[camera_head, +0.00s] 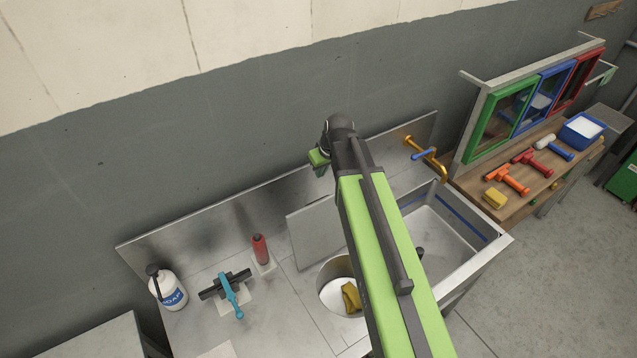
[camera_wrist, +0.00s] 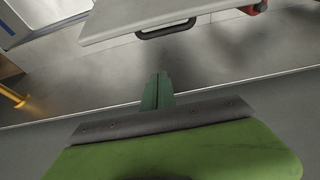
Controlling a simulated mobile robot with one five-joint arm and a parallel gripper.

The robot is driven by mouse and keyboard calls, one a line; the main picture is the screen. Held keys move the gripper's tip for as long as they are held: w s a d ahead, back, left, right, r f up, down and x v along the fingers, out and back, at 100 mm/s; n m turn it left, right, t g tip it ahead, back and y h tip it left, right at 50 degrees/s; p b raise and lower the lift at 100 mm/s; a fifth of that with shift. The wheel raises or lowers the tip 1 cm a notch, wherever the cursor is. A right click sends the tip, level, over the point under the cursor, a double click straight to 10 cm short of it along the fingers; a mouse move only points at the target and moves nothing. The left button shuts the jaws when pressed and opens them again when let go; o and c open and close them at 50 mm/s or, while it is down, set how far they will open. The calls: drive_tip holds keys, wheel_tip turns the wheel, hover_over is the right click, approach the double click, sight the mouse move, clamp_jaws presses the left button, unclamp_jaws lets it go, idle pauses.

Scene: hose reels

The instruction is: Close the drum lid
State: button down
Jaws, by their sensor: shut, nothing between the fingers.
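The drum is a round opening (camera_head: 328,298) in the steel counter, partly hidden behind my arm in the head view. A yellow sponge-like piece (camera_head: 351,298) shows in it. The drum lid (camera_head: 316,236) is a flat pale grey panel standing open behind the opening, its right part hidden by my arm. In the wrist view the lid (camera_wrist: 125,17) crosses the top, with a dark handle (camera_wrist: 166,31) along its near edge. My gripper (camera_wrist: 158,82) is shut and empty, apart from the handle, on the wall side of the lid.
A steel backsplash (camera_head: 200,233) runs along the wall, close to my gripper. A gold tap (camera_head: 435,162) is right of my arm, above a sink basin (camera_head: 450,235).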

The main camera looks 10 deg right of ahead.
drive_tip(key=shift+s, duration=0.15)
drive_tip(key=b+x, duration=1.1)
drive_tip(key=shift+s+d+r+p, duration=0.2)
drive_tip(key=shift+s+p, duration=0.05)
drive_tip(key=shift+s, duration=0.4)
drive_tip(key=shift+s+d+r+p, duration=0.2)
drive_tip(key=shift+s+p, duration=0.1)
drive_tip(key=shift+s, duration=0.35)
drive_tip(key=shift+s+d+r+p, duration=0.15)
drive_tip(key=shift+s+d+p, duration=0.1)
drive_tip(key=shift+s, duration=0.45)
